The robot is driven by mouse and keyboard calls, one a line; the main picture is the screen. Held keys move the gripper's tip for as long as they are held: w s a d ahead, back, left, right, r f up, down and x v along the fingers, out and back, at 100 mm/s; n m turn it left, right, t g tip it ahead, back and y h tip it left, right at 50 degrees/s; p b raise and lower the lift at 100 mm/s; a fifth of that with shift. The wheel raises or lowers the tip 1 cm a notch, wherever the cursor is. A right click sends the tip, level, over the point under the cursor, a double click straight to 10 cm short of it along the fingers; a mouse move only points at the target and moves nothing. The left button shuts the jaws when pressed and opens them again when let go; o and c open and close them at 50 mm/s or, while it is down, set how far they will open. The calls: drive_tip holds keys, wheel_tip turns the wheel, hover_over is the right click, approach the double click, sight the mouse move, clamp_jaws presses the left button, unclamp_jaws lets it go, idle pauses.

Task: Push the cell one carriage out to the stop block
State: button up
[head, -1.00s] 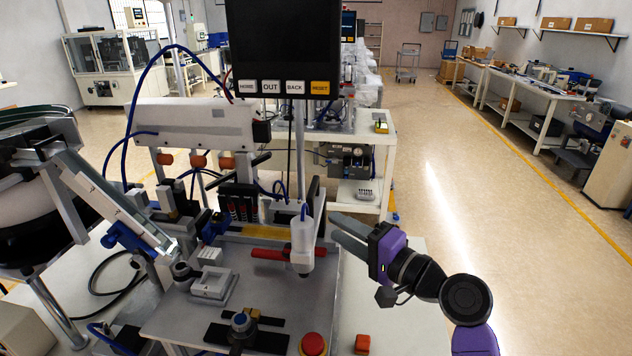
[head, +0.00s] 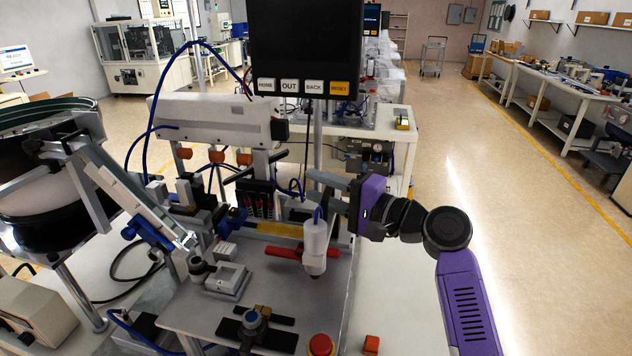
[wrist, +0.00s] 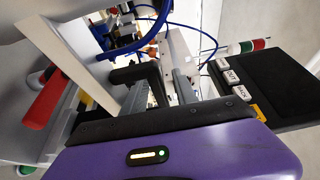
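On the cell's plate, a pale grey block with a U-shaped recess (head: 228,281) looks like the carriage. A black fixture with a blue-topped knob (head: 254,322) stands in front of it; I cannot tell whether this is the stop block. My gripper (head: 312,188) is at the right of the cell, behind and above the white cylinder (head: 315,245), apart from the grey block. Its grey fingers point left, partly merged with the machine behind. In the wrist view a grey finger (wrist: 183,86) shows near a black bent bracket (wrist: 152,76). The finger gap is unclear.
A red bar (head: 287,251) lies by the white cylinder; it also shows in the wrist view (wrist: 47,98). A button panel (head: 304,87) hangs above the cell. A red button (head: 320,345) stands at the front. A feeder chute (head: 135,205) comes from the left.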

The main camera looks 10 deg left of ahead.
drive_tip(key=shift+w+a, duration=0.2)
drive_tip(key=shift+a, duration=0.2)
drive_tip(key=shift+c, duration=0.4)
clamp_jaws()
drive_tip(key=shift+f, duration=0.15)
idle(0.6)
